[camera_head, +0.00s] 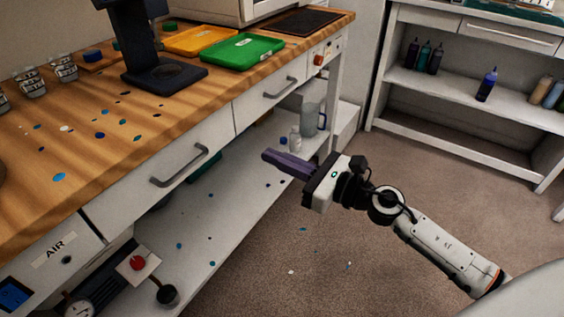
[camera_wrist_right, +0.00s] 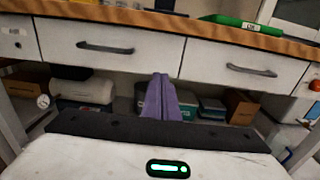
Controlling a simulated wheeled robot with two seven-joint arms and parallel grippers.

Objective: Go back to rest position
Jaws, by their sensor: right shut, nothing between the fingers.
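My right gripper (camera_head: 268,156) is in the middle of the head view, its arm coming in from the lower right. Its purple fingers are shut and empty, pointing left toward the bench. They hang in front of the bench's open underside, below drawer height. In the right wrist view the closed purple fingers (camera_wrist_right: 162,78) point at the gap under the two drawers. My left gripper is not in view.
The wooden workbench (camera_head: 40,135) fills the left, with drawers (camera_head: 165,165) and a lower shelf (camera_head: 225,225). A green tray (camera_head: 242,52) and a yellow tray (camera_head: 200,40) lie on top. A white shelf unit (camera_head: 445,88) stands at the back right.

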